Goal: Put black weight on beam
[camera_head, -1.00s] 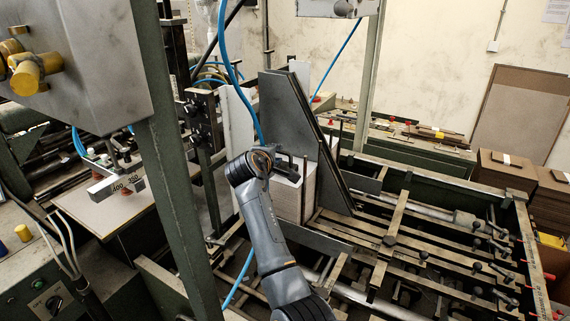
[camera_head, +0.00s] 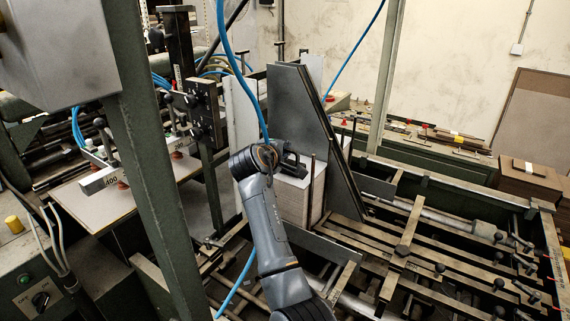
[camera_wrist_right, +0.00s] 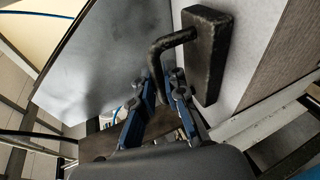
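The black weight (camera_wrist_right: 208,55) is a dark block with a bent bar handle. It rests on top of the greyboard stack (camera_head: 296,200), beside a tall grey plate (camera_head: 300,110). The weight also shows in the head view (camera_head: 292,167). My right gripper (camera_wrist_right: 162,82) is at the weight, with the handle between its two blue fingers; whether they press on it I cannot tell. My right arm hides part of the gripper in the head view. My left gripper is not in view. Which part is the beam is unclear; several long metal bars (camera_head: 410,228) lie at the right.
A green post (camera_head: 150,150) stands at the left front. A pale bar with printed numbers (camera_head: 112,178) lies over a board at the left. A blue hose (camera_head: 238,75) hangs close behind my right arm. Levers and knobs fill the machine frame at the right.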

